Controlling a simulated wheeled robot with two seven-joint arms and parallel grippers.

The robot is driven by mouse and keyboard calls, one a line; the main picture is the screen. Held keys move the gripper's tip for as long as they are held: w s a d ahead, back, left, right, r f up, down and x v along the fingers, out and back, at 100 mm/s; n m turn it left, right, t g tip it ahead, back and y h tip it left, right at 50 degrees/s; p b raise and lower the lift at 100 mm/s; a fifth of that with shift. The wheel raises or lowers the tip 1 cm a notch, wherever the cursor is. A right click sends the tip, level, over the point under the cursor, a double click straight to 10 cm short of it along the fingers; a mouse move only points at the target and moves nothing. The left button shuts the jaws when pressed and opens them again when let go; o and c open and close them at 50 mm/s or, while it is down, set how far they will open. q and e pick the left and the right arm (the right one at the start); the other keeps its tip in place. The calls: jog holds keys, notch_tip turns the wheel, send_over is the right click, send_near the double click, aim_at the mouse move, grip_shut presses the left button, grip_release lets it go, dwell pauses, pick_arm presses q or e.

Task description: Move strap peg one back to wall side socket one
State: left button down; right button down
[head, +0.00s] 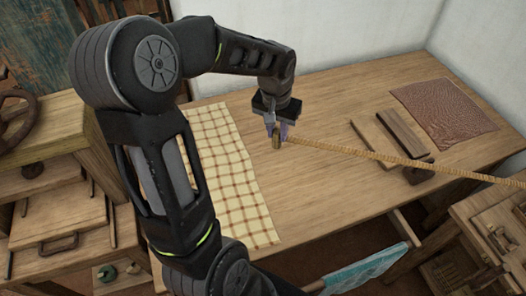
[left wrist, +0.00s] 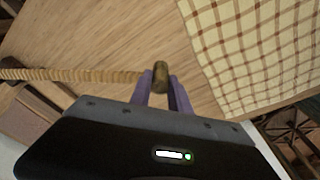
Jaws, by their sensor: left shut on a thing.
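My left gripper (head: 279,132) is shut on a short brown wooden strap peg (head: 277,138), above the wooden table. In the left wrist view the peg (left wrist: 161,75) stands between the purple fingers of the gripper (left wrist: 164,88). A tan woven strap (head: 370,154) runs from the peg to the right edge of the head view. The strap also shows in the left wrist view (left wrist: 70,76), running off to the left. I cannot make out the wall side socket in either view. My right gripper is not in view.
A checked cloth (head: 222,165) lies on the table (head: 310,190) left of the gripper. Wooden boards (head: 385,135) and a brown textile (head: 443,110) lie at the right. White walls stand behind. A blue cloth (head: 365,268) hangs below the front edge.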

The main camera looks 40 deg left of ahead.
aim_at(276, 144)
pick_arm(q)
notch_tip(276, 144, down, 5)
jog(key=shift+f, duration=0.1)
notch_tip(276, 144, down, 3)
jog(key=shift+f+p, duration=0.15)
jog(key=shift+p, duration=0.3)
jog(key=shift+f, duration=0.15)
jog(key=shift+f, duration=0.1)
jog(key=shift+f+b, duration=0.15)
jog(key=shift+b, duration=0.15)
jog(key=c, duration=1.2)
grip_release()
jog(key=shift+r, duration=0.25)
